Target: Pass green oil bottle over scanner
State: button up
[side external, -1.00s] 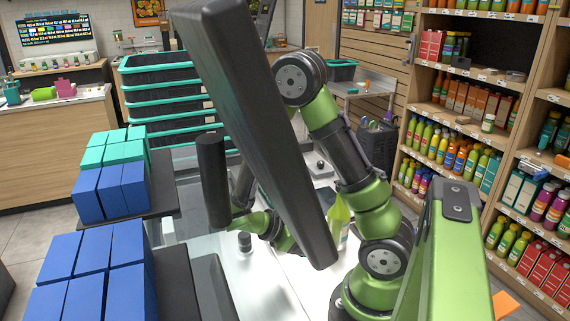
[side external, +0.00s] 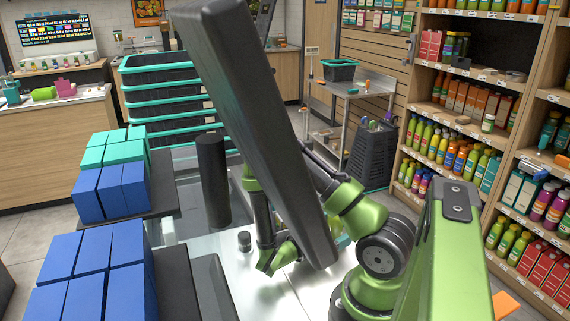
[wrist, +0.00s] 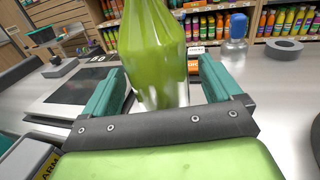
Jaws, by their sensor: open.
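The green oil bottle (wrist: 155,45) stands upright on the metal counter in the wrist view, with its top cut off by the frame edge. My gripper (wrist: 162,72) is open, with one teal finger on each side of the bottle's lower body. A gap shows beside the bottle, and I cannot tell whether either finger touches it. A flat dark glass panel in a metal frame, apparently the scanner (wrist: 78,88), lies to the left of the bottle. In the side view the big dark screen and my arm hide the bottle and most of my gripper.
A blue-capped object (wrist: 236,28) and a grey ring (wrist: 284,50) sit on the counter at the right. A small dark block (wrist: 60,68) sits behind the panel. The large dark screen (side external: 255,130) stands close to my arm. Stocked shelves (side external: 460,120) line the right.

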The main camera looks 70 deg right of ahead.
jog(key=shift+x, duration=1.4)
jog(key=c, duration=1.4)
jog(key=shift+r, duration=0.15)
